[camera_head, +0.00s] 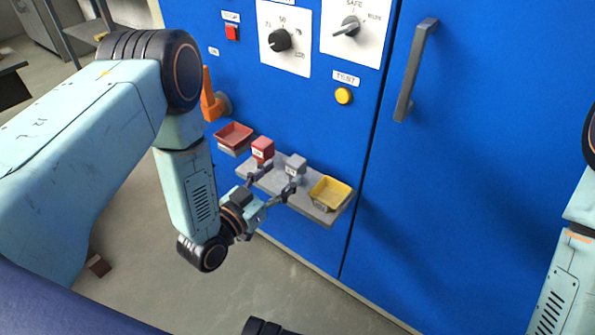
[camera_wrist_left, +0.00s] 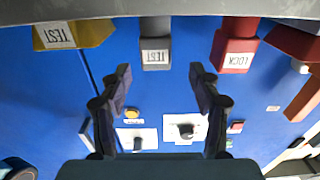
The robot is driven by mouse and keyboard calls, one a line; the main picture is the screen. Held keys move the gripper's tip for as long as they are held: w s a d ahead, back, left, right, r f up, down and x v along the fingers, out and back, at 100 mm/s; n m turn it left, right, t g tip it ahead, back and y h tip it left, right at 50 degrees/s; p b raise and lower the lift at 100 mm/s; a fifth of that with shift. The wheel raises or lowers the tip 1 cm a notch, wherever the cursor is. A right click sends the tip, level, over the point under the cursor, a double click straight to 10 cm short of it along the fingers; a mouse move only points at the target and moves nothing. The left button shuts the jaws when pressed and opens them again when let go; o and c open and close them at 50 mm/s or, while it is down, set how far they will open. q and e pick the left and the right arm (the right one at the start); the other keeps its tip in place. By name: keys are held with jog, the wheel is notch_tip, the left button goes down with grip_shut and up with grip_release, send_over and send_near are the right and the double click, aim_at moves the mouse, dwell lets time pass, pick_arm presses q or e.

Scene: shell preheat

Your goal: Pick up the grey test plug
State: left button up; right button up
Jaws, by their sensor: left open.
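The grey test plug (camera_head: 296,163) stands on a narrow grey shelf (camera_head: 316,213) on the front of the blue cabinet. In the left wrist view, which is upside down, the grey plug (camera_wrist_left: 155,50) shows a white TEST label. My left gripper (camera_head: 279,177) is open, its two fingers pointing at the shelf. In the left wrist view the left gripper's fingertips (camera_wrist_left: 160,72) are spread to either side of the grey plug's line, with a gap around it. Contact is not visible. My right gripper is out of view; only part of the right arm shows.
A red plug (camera_head: 262,148) stands left of the grey plug. A yellow tray (camera_head: 332,191) labelled TEST is at the shelf's right end; a red tray (camera_head: 234,136) is at the left. An orange handle (camera_head: 210,97), knobs and a door handle (camera_head: 414,70) are above.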

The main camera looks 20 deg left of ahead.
aim_at(291, 171)
pick_arm(q)
jog(key=w, duration=0.1)
jog(key=w+d+b, duration=0.1)
jog(key=w+d+f+b, duration=0.1)
jog(key=w, duration=0.1)
jog(key=shift+w, duration=0.1)
jog(key=shift+w+d, duration=0.2)
jog(key=shift+w, duration=0.4)
jog(key=shift+r, duration=0.1)
jog(key=shift+c, duration=0.3)
jog(key=c, duration=1.2)
